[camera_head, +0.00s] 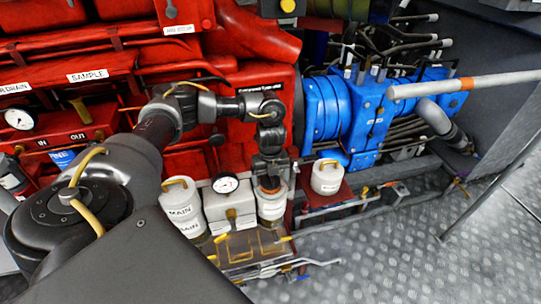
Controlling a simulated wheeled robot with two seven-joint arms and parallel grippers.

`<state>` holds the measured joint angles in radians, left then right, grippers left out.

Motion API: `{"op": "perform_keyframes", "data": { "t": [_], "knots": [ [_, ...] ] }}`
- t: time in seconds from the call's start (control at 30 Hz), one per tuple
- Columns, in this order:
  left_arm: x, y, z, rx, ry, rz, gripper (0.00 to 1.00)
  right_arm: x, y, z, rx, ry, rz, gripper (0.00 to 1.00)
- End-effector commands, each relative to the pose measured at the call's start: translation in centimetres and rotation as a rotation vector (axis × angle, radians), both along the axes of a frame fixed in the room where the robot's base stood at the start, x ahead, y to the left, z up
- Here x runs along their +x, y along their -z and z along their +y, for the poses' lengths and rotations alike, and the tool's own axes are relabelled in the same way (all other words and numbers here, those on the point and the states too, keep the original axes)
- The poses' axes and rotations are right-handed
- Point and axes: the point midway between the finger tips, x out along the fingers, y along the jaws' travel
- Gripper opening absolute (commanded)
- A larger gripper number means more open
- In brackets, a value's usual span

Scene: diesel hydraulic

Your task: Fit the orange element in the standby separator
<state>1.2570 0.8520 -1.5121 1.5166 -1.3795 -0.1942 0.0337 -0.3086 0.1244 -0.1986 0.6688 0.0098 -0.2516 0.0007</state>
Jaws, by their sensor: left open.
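My left gripper (270,177) reaches in from the left and points down over a white canister (271,209). An orange-brown element (269,185) shows at the canister's mouth, right below and between the fingers. The fingers are open around or just above it; I cannot tell whether they touch it or how deep it sits. The canister's label is too small to read surely. To the left stands a white canister marked MAIN (181,209), with a handled lid on. My right gripper is not in view.
A gauge (225,183) on a pale block stands between the canisters. A white handled piece (326,177) rests on a red plate at the right. A tray with yellow lines (250,246) lies in front. Blue machinery (370,115) and a grey bar (450,84) are at the right.

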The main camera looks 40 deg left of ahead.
Motion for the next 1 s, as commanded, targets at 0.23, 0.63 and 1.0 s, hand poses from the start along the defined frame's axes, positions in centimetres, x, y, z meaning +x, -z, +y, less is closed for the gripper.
{"op": "perform_keyframes", "data": {
  "t": [0.23, 0.63, 1.0],
  "knots": [
    [0.1, -0.6, 0.0, -0.001, 0.0, -0.002, 0.87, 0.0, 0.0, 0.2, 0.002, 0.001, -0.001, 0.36],
    [0.1, -8.1, 0.0, 0.001, 0.002, -0.004, 0.87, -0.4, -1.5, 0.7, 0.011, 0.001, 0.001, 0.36],
    [0.0, -10.8, 0.0, 0.0, 0.0, 0.0, 0.87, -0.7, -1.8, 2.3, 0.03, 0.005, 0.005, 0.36]
  ]
}}
